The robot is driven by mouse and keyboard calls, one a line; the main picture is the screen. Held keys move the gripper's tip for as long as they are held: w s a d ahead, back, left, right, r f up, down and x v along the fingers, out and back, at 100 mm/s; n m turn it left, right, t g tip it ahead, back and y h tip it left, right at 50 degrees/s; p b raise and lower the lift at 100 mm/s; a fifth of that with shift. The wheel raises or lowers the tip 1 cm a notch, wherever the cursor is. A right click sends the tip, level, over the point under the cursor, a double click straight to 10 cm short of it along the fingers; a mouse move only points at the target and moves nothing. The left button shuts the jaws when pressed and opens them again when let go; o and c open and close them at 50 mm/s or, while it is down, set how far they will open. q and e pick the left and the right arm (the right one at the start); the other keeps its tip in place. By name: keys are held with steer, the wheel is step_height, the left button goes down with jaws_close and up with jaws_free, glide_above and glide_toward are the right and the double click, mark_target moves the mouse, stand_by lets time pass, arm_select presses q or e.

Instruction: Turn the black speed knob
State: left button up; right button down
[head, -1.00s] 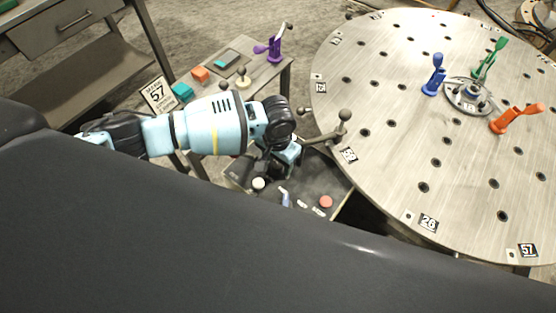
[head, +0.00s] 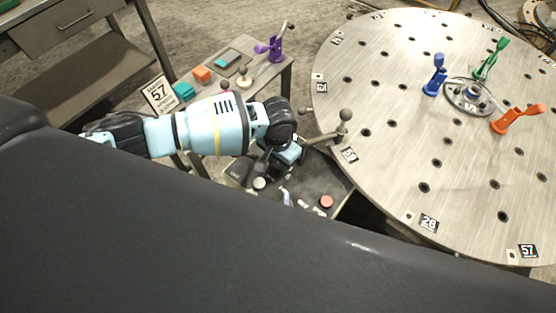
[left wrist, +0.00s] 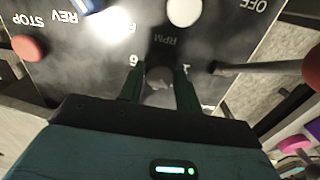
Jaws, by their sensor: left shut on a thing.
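The black speed knob (left wrist: 158,76) sits on the dark control panel, beside the RPM lettering, in the left wrist view. My left gripper (left wrist: 158,82) has one finger on each side of it and is shut on it. Only part of the knob shows between the fingers. In the head view my left gripper (head: 277,172) reaches down over the control panel (head: 308,181), and the knob is hidden under it. My right gripper is in neither view.
The panel also has a red stop button (head: 326,201), a white button (head: 259,183) and a blue switch (head: 287,198). A lever with a ball end (head: 344,116) stands close beside my gripper. The large round metal table (head: 400,150) is to the right.

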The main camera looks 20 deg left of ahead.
arm_select(q)
steer(key=shift+r+m+p, duration=0.1)
steer(key=shift+m+p, duration=0.2)
steer(key=shift+m, duration=0.6)
steer(key=m, duration=0.2)
steer(key=shift+m+p, duration=0.3)
steer(key=shift+m, duration=2)
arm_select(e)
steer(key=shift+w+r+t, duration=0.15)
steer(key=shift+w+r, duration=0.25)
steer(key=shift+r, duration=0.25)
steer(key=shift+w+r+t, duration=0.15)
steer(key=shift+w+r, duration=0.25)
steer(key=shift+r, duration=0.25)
arm_select(q)
steer(key=o, duration=1)
